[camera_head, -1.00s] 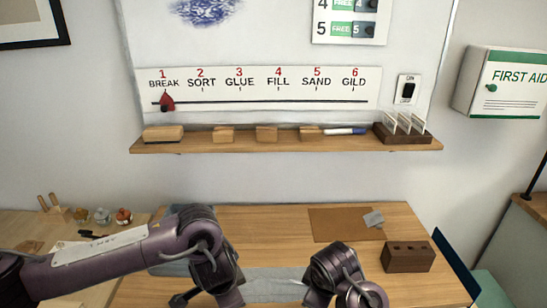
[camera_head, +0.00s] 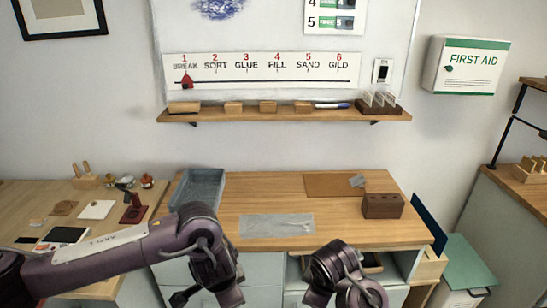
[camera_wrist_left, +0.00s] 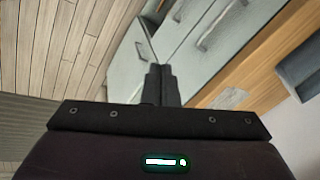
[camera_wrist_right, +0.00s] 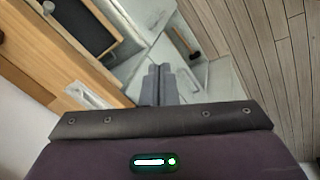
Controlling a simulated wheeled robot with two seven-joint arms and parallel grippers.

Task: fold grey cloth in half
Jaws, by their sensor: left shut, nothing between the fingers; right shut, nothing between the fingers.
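The grey cloth (camera_head: 276,225) lies flat near the front edge of the wooden table, as a wide, pale rectangle with a small wrinkle or lighter mark at its right. It looks clear of both arms in the head view. My left gripper's shut, empty fingers show in the left wrist view (camera_wrist_left: 160,85), in front of cabinet fronts. My right gripper's fingers, also shut and empty, show in the right wrist view (camera_wrist_right: 167,85). In the head view both hands are below the cloth, on the near side of the table, and their fingertips cannot be made out.
A grey tray (camera_head: 199,188) stands at the table's left. A brown mat (camera_head: 329,185) with a small grey piece (camera_head: 357,181) and a brown block with holes (camera_head: 382,206) are at the right. A side bench (camera_head: 62,225) with tools adjoins at left. Cabinets lie below the table edge.

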